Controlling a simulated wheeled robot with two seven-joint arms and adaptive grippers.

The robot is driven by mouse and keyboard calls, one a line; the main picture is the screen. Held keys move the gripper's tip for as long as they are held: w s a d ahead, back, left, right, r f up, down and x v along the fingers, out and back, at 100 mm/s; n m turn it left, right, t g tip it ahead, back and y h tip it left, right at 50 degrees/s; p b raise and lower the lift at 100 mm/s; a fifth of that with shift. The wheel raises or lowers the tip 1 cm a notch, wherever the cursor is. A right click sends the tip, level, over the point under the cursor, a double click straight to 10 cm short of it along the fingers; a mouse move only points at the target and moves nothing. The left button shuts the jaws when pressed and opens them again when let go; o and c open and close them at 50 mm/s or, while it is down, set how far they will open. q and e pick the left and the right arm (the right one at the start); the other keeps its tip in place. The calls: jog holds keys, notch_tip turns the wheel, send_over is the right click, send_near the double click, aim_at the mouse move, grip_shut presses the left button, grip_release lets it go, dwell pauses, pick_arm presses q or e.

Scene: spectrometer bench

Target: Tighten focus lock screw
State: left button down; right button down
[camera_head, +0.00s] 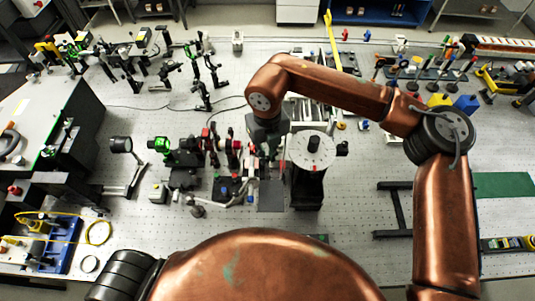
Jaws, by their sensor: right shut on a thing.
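My right arm reaches in from the right and bends down over the middle of the bench. My right gripper (266,158) points down at the spectrometer's row of optics (205,160), just left of a round pale disc (311,150) on a dark stand. It is shut on a small part there, which seems to be the focus lock screw. The screw is hidden by the fingers and too small to make out. My left gripper is not in view.
A lamp on an arm (121,145) and a large grey box (50,120) stand at left. Several optic mounts line the back. A blue block (466,104) and yellow block stand at the back right.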

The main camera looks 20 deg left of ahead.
aim_at(267, 157)
jog(key=shift+m, duration=0.5)
jog(key=c, duration=2)
grip_release()
jog(key=shift+o, duration=0.2)
notch_tip(267, 157, up, 12)
